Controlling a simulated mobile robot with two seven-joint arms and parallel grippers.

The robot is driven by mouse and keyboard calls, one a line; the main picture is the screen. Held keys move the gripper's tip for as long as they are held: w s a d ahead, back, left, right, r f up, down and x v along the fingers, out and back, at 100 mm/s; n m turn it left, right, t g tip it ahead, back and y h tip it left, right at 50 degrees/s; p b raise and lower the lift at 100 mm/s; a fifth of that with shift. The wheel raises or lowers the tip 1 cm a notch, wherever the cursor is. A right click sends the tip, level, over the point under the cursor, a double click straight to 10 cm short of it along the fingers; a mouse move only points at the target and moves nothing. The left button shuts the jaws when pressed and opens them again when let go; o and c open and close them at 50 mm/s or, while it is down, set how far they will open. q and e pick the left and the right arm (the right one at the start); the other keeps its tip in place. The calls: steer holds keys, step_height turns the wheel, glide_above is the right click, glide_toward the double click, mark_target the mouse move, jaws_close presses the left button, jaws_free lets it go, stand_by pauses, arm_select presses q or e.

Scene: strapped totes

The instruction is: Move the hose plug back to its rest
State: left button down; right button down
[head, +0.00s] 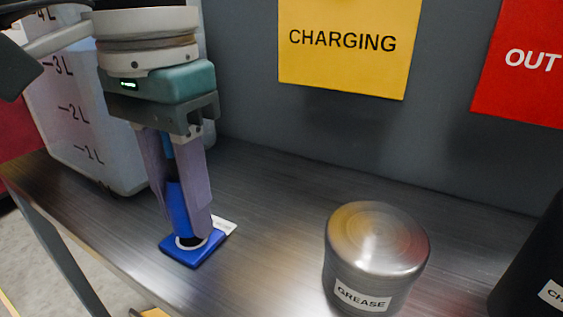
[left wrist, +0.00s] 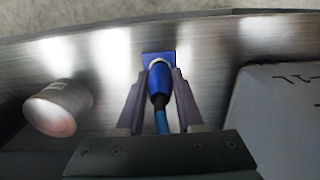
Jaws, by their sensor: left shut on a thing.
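The blue hose plug (head: 177,209) is upright between the fingers of my left gripper (head: 188,225), which is shut on it. Its lower end meets a blue square rest (head: 192,253) with a light ring, lying on the bench. I cannot tell how deep the plug sits in the ring. In the left wrist view the blue plug (left wrist: 160,82) lies between both fingertips, with the blue rest (left wrist: 158,58) just beyond it and a lighter blue hose behind it. My right gripper is not in view.
A metal grease tin (head: 376,255) stands on the bench (head: 270,205) to the right. A translucent graduated tank (head: 85,125) stands behind my left gripper. A dark container (head: 535,265) is at the right edge. A yellow charging sign (head: 345,45) hangs on the wall.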

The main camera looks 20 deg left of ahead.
mark_target(172, 157)
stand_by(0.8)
arm_select(q)
steer(key=shift+f+b, duration=0.65)
steer(key=shift+b, duration=0.35)
steer(key=c, duration=0.8)
jaws_free()
steer(key=shift+o, duration=1)
steer(key=shift+r, duration=0.1)
steer(key=shift+o, duration=0.7)
steer(key=shift+r+p, duration=0.3)
steer(key=shift+r, duration=0.05)
step_height(172, 157, up, 9)
steer(key=p, duration=0.3)
steer(key=shift+r, duration=0.1)
